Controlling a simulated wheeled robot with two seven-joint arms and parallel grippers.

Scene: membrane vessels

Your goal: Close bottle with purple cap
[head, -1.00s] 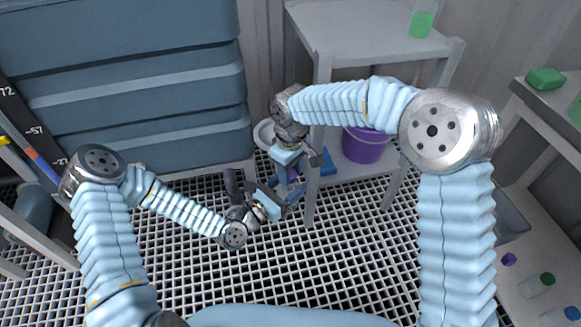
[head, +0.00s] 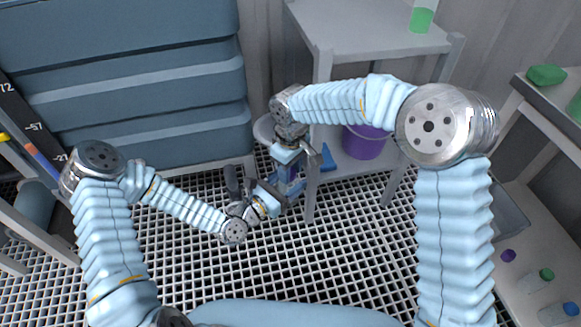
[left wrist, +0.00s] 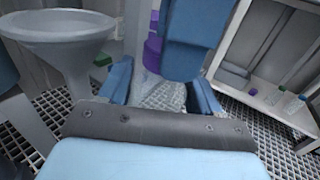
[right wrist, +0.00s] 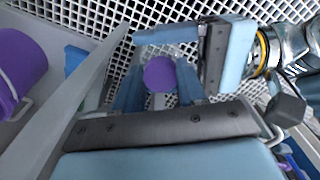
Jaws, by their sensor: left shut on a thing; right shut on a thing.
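A clear bottle (left wrist: 168,97) stands between the fingers of my left gripper (left wrist: 160,90), which is shut on it. My right gripper (right wrist: 158,88) is shut on a round purple cap (right wrist: 159,73), seen from above. In the head view the left gripper (head: 280,195) reaches in from the side, just below the right gripper (head: 294,165), in front of the grey stand. The right gripper's finger covers the bottle's top in the left wrist view. I cannot tell whether cap and bottle touch.
A purple bucket (head: 364,144) sits on the lower shelf of the grey stand (head: 362,30). Blue-grey drawers (head: 130,80) stand at the left. A shelf on the right holds another purple cap (head: 508,255) and bottles with green (head: 546,275) and blue caps.

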